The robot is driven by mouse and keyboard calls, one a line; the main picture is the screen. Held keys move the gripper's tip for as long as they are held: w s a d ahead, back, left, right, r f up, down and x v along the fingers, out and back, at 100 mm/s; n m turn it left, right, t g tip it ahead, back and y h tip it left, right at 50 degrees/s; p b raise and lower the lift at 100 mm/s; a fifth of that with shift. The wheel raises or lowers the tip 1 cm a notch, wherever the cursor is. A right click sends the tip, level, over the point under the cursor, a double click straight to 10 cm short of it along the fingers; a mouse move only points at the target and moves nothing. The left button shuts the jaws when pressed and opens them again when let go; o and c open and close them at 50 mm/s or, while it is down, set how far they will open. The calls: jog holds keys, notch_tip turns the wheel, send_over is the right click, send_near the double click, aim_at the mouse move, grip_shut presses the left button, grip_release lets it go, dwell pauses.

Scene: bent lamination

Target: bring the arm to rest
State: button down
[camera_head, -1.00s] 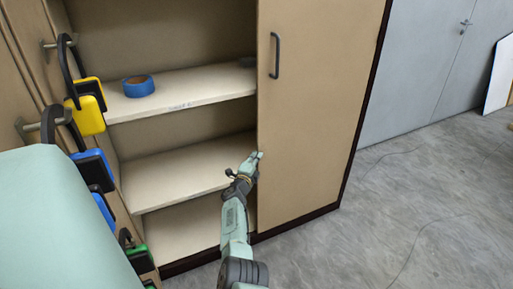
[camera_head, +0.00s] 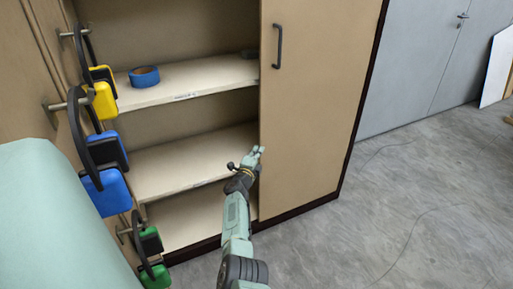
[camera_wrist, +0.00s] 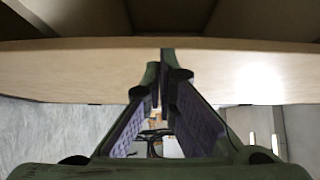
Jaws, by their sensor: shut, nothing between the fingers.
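My gripper (camera_head: 257,153) is at the end of my pale green arm, in front of the cabinet beside the left edge of its beige door. It holds nothing. In the wrist view my gripper (camera_wrist: 160,62) has its fingertips together, in front of a pale wooden board edge (camera_wrist: 70,75). I cannot tell from these views whether the fingertips touch the cabinet.
The open cabinet has several shelves (camera_head: 190,160), with a blue tape roll (camera_head: 144,77) on the upper one. The beige door (camera_head: 312,110) has a dark handle (camera_head: 278,46). Yellow (camera_head: 104,100), blue (camera_head: 106,190) and green (camera_head: 155,275) headphone-like items hang at left.

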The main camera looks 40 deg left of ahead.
jog(key=s+a+b, duration=0.1)
jog(key=s+a, duration=0.4)
jog(key=s, duration=0.1)
jog(key=shift+f+b, duration=0.25)
jog(key=shift+b, duration=0.05)
